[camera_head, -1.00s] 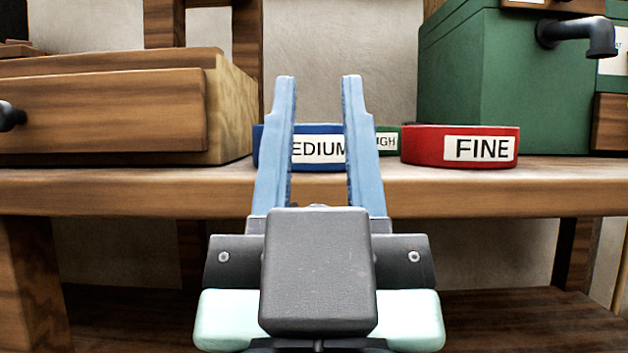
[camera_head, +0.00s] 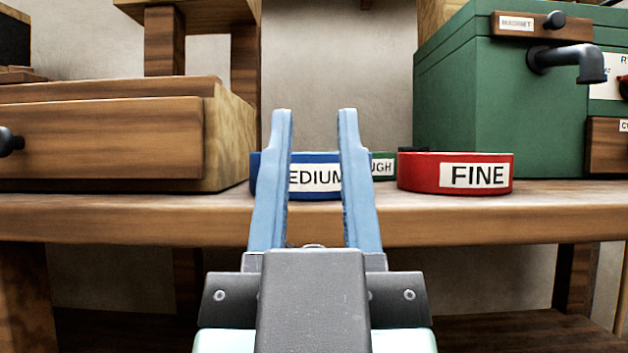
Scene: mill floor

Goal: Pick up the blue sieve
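The blue sieve (camera_head: 268,176) is a low round ring with a white label, partly hidden, reading "EDIUM". It sits on the wooden bench, near its front edge. My gripper (camera_head: 313,115) is open, its two light blue fingers pointing toward the sieve and overlapping it in the picture. The label shows between the fingers. Nothing is held. I cannot tell the exact gap in depth, but the fingers seem in front of the sieve.
A red sieve marked "FINE" (camera_head: 420,172) stands to the right, with a green sieve (camera_head: 383,167) partly hidden behind. A wooden drawer box (camera_head: 100,135) is close on the left. A green machine (camera_head: 510,110) with a grey spout (camera_head: 565,58) stands at right. The bench (camera_head: 500,215) front is bare.

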